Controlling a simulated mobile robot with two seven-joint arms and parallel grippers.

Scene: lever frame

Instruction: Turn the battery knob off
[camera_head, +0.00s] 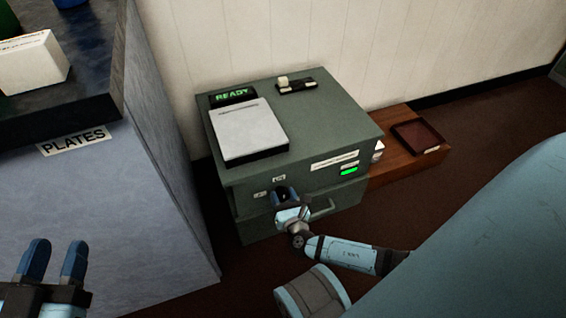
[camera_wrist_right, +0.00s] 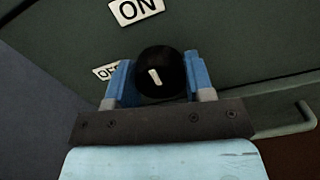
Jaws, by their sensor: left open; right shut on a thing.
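The battery knob (camera_wrist_right: 161,74) is a round black knob with a short white mark, seen in the right wrist view on the green cabinet front. An ON label (camera_wrist_right: 135,10) is above it and a partly hidden OFF label (camera_wrist_right: 104,71) is to its left. The white mark tilts slightly, its top leaning left toward the ON label. My right gripper (camera_wrist_right: 158,82) has its blue fingers on both sides of the knob, shut on it. In the head view my right gripper (camera_head: 287,196) reaches the cabinet front and hides the knob. My left gripper (camera_head: 55,262) is open and empty at the lower left.
The green cabinet (camera_head: 335,118) has a READY display (camera_head: 233,96), a grey panel (camera_head: 248,131) and a lit green light (camera_head: 349,171). A handle (camera_head: 323,211) is right of my right gripper. A PLATES counter (camera_head: 120,190) stands left; a wooden box (camera_head: 400,165) stands right.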

